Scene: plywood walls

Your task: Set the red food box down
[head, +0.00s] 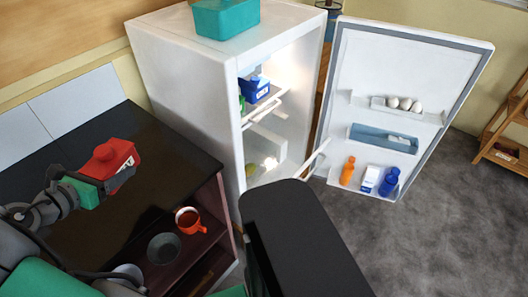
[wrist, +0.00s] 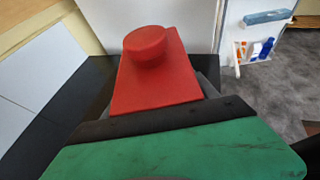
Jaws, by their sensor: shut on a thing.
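The red food box (head: 109,158) is a red container with a round cap-like top and a white label on its side. It also fills the middle of the wrist view (wrist: 155,80). My gripper (head: 104,184) is shut on the box, with its green body behind it. The box is over the black counter top (head: 150,140); I cannot tell whether its bottom touches the counter. The fingertips are mostly hidden by the box and the green body.
The white fridge (head: 190,90) stands beyond the counter, its door (head: 400,80) open to the right. A teal box (head: 226,18) is on its top. The counter toward the fridge is clear.

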